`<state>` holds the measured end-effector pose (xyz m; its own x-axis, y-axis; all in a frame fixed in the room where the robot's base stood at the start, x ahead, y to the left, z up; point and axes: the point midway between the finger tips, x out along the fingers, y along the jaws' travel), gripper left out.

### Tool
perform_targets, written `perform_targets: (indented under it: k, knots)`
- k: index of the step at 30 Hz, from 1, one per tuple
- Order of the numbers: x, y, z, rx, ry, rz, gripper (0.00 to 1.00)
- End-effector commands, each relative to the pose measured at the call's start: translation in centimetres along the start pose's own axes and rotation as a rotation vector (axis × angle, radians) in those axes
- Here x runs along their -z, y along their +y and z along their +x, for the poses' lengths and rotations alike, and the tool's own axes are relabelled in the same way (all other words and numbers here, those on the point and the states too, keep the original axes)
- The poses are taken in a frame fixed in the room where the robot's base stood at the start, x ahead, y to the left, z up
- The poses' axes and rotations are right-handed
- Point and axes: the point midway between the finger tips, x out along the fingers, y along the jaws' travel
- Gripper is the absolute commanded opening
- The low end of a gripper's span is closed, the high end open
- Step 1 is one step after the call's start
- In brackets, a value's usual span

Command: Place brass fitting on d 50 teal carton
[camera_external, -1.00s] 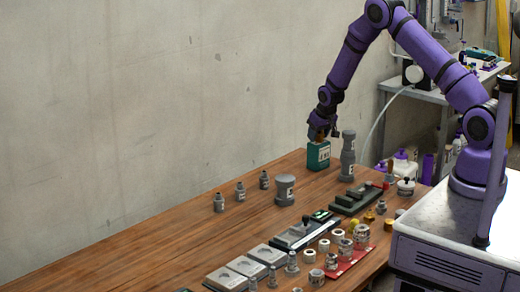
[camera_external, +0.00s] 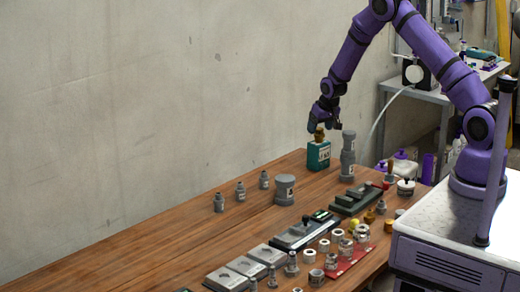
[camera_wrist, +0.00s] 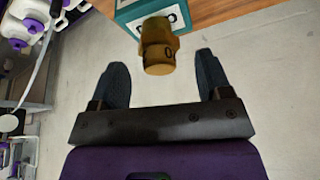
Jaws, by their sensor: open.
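The brass fitting (camera_external: 319,133) stands upright on top of the teal carton (camera_external: 318,157) at the far end of the wooden table. In the wrist view the brass fitting (camera_wrist: 158,46) sits on the carton (camera_wrist: 133,14), beyond my fingertips. My gripper (camera_external: 325,122) is open and empty just above the fitting, apart from it. In the wrist view my two dark fingers (camera_wrist: 160,68) are spread wide with nothing between them.
A grey stepped cylinder (camera_external: 348,157) stands close to the right of the carton. A wide grey cylinder (camera_external: 285,190) and small grey bottles stand nearer. Fittings and trays crowd the table's right side; its left part (camera_external: 190,240) is clear.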

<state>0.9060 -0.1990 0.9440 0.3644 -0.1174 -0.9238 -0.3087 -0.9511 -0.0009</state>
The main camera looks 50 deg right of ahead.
Motion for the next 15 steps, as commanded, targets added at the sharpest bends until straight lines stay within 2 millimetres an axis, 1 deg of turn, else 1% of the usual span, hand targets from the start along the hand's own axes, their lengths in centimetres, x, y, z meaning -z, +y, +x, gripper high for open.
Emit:
perform_targets:
  k: [1,6,12,15]
  knots:
    - [0.1,0.0,-1.2,0.000,0.002,0.000,0.71]
    - [0.1,0.0,-4.4,0.000,0.003,0.000,0.71]
    - [0.1,0.0,-7.3,0.000,0.002,0.000,0.71]
    - [0.0,0.0,-8.0,0.000,-0.001,0.000,0.71]
